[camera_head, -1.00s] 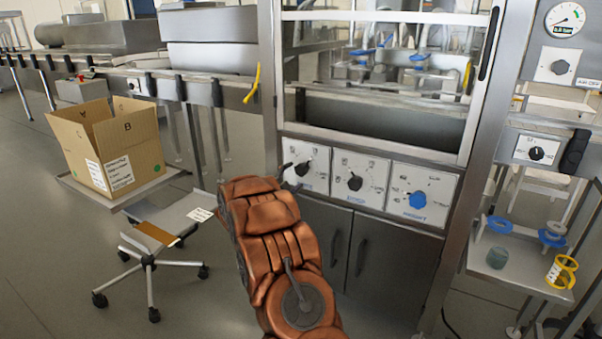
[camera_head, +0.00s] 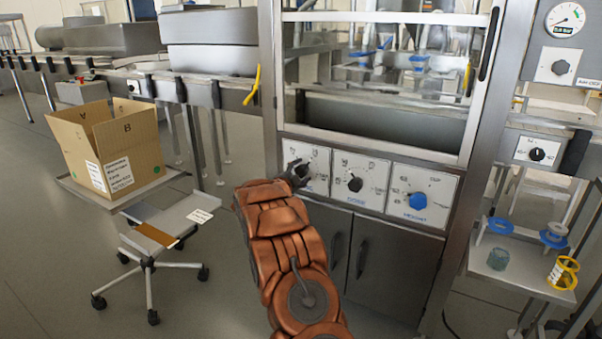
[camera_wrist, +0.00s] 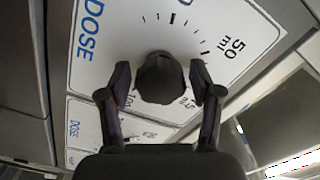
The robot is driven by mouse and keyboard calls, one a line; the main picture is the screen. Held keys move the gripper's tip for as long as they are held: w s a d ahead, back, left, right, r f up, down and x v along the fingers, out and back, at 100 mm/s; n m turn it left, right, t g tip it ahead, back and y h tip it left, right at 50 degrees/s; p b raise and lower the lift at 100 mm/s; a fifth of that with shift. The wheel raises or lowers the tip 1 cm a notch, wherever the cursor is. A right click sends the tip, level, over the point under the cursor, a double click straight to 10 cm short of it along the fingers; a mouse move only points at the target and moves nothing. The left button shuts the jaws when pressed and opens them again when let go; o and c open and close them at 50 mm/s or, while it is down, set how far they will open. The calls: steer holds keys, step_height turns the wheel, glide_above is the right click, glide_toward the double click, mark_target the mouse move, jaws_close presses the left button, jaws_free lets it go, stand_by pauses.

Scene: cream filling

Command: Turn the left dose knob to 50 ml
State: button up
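The left dose knob (camera_wrist: 160,78) is a dark round knob on a white panel (camera_head: 318,160). The wrist view shows the panel's word DOSE, tick marks and a "50 ml" label (camera_wrist: 233,48). My gripper (camera_wrist: 160,83) has one finger on each side of the knob, with narrow gaps appearing between the pads and the knob. In the head view my gripper (camera_head: 298,172) is at this left panel and mostly covers the knob. I cannot tell which mark the knob points to.
To the right are a second panel with a black knob (camera_head: 355,183) and a third with a blue knob (camera_head: 417,200). Cabinet handles (camera_head: 361,258) are below. A shelf (camera_head: 520,272) with rings is right.

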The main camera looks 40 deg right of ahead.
steer(key=c, duration=0.9)
steer(key=shift+r+p, duration=0.1)
steer(key=shift+p, duration=0.4)
steer(key=n+p, duration=0.1)
steer(key=p, duration=0.1)
steer(key=n+p, duration=0.1)
steer(key=p, duration=0.1)
steer(key=shift+a+r+n, duration=0.1)
steer(key=shift+r+n, duration=0.15)
steer(key=shift+n, duration=0.05)
steer(key=n+p, duration=0.3)
steer(key=p, duration=0.2)
steer(key=shift+p, duration=0.4)
steer(key=n+p, duration=0.5)
steer(key=shift+f, duration=0.15)
steer(key=shift+n+p, duration=1.05)
steer(key=shift+n, duration=0.05)
steer(key=shift+f+n+p, duration=0.2)
steer(key=shift+n+p, duration=0.35)
steer(key=shift+n, duration=0.35)
